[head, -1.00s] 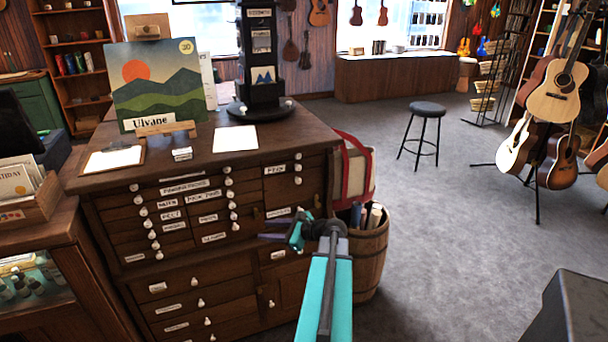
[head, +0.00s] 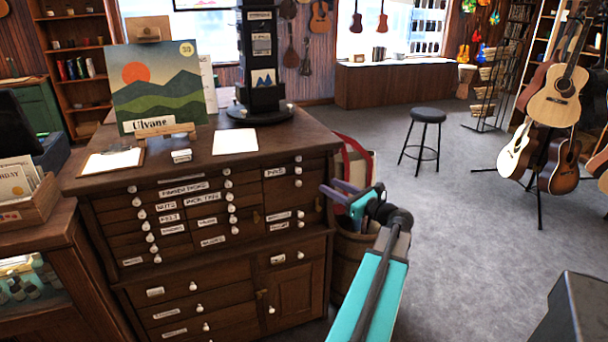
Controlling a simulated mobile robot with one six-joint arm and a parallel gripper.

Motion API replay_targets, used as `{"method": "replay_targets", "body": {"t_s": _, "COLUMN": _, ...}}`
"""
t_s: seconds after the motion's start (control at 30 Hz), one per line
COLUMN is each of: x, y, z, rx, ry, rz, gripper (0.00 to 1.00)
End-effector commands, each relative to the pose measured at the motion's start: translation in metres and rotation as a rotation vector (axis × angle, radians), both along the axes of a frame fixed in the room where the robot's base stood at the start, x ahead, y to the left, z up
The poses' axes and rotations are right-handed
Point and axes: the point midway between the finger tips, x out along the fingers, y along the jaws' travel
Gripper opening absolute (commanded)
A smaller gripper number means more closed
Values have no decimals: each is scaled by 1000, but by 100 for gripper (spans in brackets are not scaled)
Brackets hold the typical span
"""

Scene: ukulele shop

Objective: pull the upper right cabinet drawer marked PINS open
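The dark wooden cabinet (head: 215,262) stands left of centre with many small labelled drawers. The upper right drawer (head: 284,172) has a white label that seems to read PINS and a small pale knob (head: 298,170) near its right end. This drawer looks flush with the front, so shut. My gripper (head: 328,187) is right of this drawer, near the cabinet's right edge. Its two purplish fingers point left, with a gap between them and nothing visible held. It does not appear to touch the drawer or the knob.
A barrel (head: 345,262) stands against the cabinet's right side, partly behind my arm, with a red-edged pale case (head: 357,165) behind it. Carpet right of the barrel is free; a stool (head: 428,115) stands farther back.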

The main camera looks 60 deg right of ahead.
Motion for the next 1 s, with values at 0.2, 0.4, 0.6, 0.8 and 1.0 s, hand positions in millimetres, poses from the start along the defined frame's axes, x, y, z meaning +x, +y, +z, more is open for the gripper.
{"method": "replay_targets", "body": {"t_s": 0.2, "x": 5, "y": -1, "z": 0, "rx": 0, "ry": 1, "rz": 1, "gripper": 37}}
{"method": "replay_targets", "body": {"t_s": 0.4, "x": 21, "y": -5, "z": 0, "rx": 0, "ry": 1, "rz": 3, "gripper": 37}}
{"method": "replay_targets", "body": {"t_s": 0.6, "x": 48, "y": -12, "z": 0, "rx": 0, "ry": 1, "rz": 3, "gripper": 37}}
{"method": "replay_targets", "body": {"t_s": 0.8, "x": 75, "y": -20, "z": 0, "rx": 0, "ry": 1, "rz": 2, "gripper": 37}}
{"method": "replay_targets", "body": {"t_s": 1.0, "x": 103, "y": -26, "z": 0, "rx": -1, "ry": 1, "rz": 2, "gripper": 37}}
